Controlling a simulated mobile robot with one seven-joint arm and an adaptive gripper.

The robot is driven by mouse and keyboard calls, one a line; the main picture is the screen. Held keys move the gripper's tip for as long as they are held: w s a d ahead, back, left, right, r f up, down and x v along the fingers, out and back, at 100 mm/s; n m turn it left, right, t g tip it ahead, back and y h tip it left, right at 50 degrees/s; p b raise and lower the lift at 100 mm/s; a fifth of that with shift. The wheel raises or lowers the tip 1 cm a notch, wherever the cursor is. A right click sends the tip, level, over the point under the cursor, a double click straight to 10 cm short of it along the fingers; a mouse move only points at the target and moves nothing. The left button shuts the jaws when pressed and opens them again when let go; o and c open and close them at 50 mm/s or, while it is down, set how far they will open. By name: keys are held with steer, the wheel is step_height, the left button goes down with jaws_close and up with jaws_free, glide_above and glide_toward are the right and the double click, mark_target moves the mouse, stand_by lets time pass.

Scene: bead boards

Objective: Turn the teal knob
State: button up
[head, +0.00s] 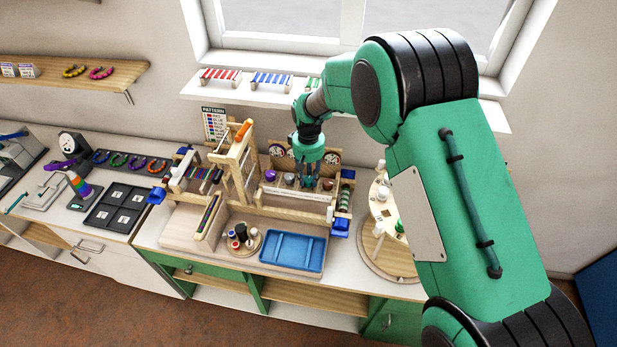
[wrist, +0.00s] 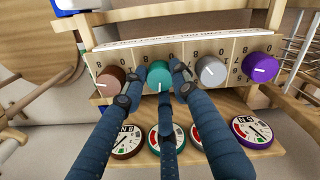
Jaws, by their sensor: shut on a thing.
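The teal knob (wrist: 158,73) sits on a pale wooden panel (wrist: 130,52) marked with numbers, between a brown knob (wrist: 110,80) and a grey knob (wrist: 211,71). A white mark on its face points toward the lower edge in the wrist view. My gripper (wrist: 157,88) has its dark blue fingers closed around the teal knob, one on each side and one below.
A purple knob (wrist: 260,68) sits at the right end of the row. Several round dials (wrist: 252,131) line the board beside the panel, partly covered by my fingers. A blue tray (head: 291,252) lies in front. A wooden frame (head: 235,165) stands left of my gripper.

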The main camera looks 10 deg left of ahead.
mark_target(309, 179)
steer(key=shift+w+n, duration=0.1)
steer(key=shift+n, duration=0.7)
steer(key=shift+r, duration=0.1)
steer(key=o, duration=1.1)
steer(key=shift+o, duration=0.2)
step_height(309, 179, up, 12)
